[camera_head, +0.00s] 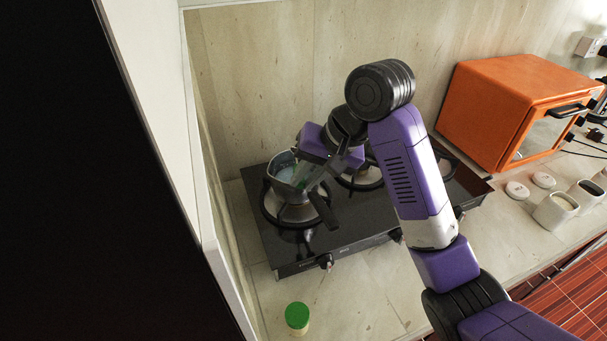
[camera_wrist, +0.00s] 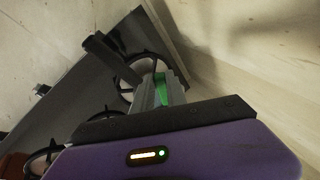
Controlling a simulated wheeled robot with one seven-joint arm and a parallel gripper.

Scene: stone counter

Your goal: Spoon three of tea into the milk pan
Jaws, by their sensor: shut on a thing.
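My gripper (camera_head: 303,182) is over the pan's right side, fingers pointing down. In the wrist view my gripper (camera_wrist: 158,88) is shut on a thin green thing (camera_wrist: 161,89), which looks like a spoon handle. The spoon's bowl is hidden, so I cannot tell whether it holds tea. The pan handle also shows in the wrist view (camera_wrist: 102,52).
A green-lidded jar (camera_head: 297,317) stands on the counter in front of the hob (camera_head: 290,258). Two white canisters (camera_head: 555,211) (camera_head: 588,193) stand open at the right, with two round lids (camera_head: 517,190) (camera_head: 543,180) beside them. An orange oven (camera_head: 515,105) stands behind. A wall is close at left.

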